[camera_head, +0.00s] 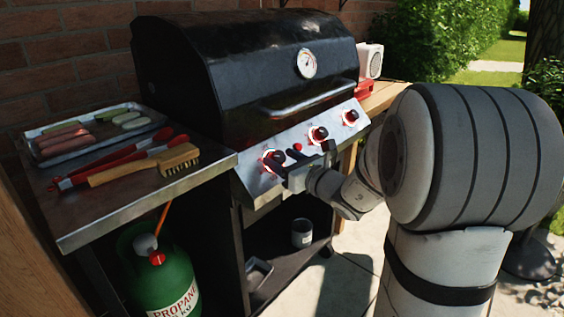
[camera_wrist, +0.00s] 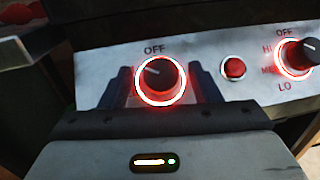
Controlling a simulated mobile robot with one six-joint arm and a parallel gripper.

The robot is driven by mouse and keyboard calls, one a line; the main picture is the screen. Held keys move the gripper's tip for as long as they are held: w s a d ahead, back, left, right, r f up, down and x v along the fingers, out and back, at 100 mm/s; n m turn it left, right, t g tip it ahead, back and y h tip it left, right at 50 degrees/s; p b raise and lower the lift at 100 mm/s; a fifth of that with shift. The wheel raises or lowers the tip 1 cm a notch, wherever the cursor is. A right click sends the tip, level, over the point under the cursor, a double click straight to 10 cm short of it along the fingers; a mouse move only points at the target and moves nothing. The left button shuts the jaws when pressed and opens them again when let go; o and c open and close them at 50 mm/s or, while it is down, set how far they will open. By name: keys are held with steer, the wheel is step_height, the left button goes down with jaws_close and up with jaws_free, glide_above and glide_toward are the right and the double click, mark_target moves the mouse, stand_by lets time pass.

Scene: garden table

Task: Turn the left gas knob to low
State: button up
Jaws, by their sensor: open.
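The left gas knob (camera_wrist: 160,76) is black with a glowing red ring, and OFF is printed above it. Its white pointer line points to the upper left in the wrist view. The labels lower on its dial are mostly hidden. The knob also shows at the left end of the grill's front panel in the head view (camera_head: 270,157). My gripper (camera_wrist: 164,84) is open, with one dark finger on each side of the knob. I cannot tell whether the fingers touch it. In the head view my gripper (camera_head: 287,168) is at the panel and partly covers the knob.
A red button (camera_wrist: 233,68) and the middle knob (camera_wrist: 297,57) sit to the right on the panel; a third knob (camera_head: 350,117) is farther right. The closed black lid (camera_head: 230,70) is above. A side shelf (camera_head: 110,210) holds a tray (camera_head: 95,148) and tools.

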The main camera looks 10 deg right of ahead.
steer(key=c, duration=1)
